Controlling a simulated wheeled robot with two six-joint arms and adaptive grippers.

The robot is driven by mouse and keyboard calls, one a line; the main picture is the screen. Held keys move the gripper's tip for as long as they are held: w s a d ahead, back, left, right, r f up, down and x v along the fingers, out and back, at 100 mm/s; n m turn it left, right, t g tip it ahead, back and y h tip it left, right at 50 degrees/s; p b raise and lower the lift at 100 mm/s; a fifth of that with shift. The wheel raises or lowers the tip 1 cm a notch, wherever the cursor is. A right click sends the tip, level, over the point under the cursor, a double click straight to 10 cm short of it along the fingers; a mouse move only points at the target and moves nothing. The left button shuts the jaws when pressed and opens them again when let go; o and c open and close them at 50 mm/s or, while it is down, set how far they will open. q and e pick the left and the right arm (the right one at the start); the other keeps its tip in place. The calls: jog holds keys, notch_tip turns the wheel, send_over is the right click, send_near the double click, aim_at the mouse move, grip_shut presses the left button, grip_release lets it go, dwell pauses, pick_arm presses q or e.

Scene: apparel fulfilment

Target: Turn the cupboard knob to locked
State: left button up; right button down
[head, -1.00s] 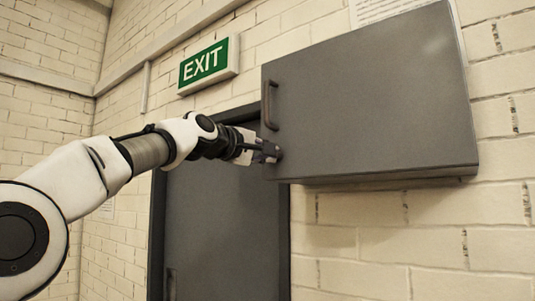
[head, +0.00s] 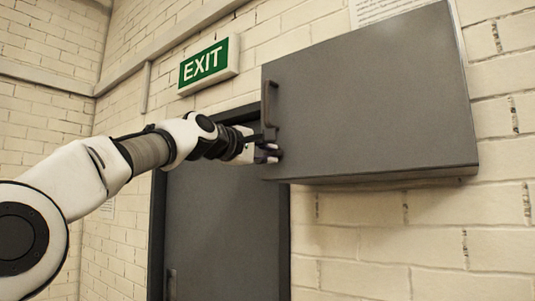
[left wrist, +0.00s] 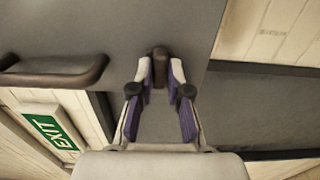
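The grey wall cupboard (head: 370,95) is closed, with a bar handle (head: 269,103) on its left side. In the left wrist view the dark knob (left wrist: 160,54) is on the cupboard door's face near a corner, between the fingertips. My left gripper (head: 272,153) is at the door's lower left corner, below the handle. Its purple-padded fingers (left wrist: 161,72) are closed in on both sides of the knob. In the head view the gripper hides the knob. I cannot read any lock marking. My right gripper is not in view.
The bar handle also shows close beside the gripper in the left wrist view (left wrist: 55,72). A green EXIT sign (head: 205,63) hangs left of the cupboard, above a grey door (head: 225,235). The brick wall below the cupboard is clear.

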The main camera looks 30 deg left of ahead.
pick_arm(q)
jog(key=shift+o, duration=1.1)
jog(key=shift+a, duration=0.1)
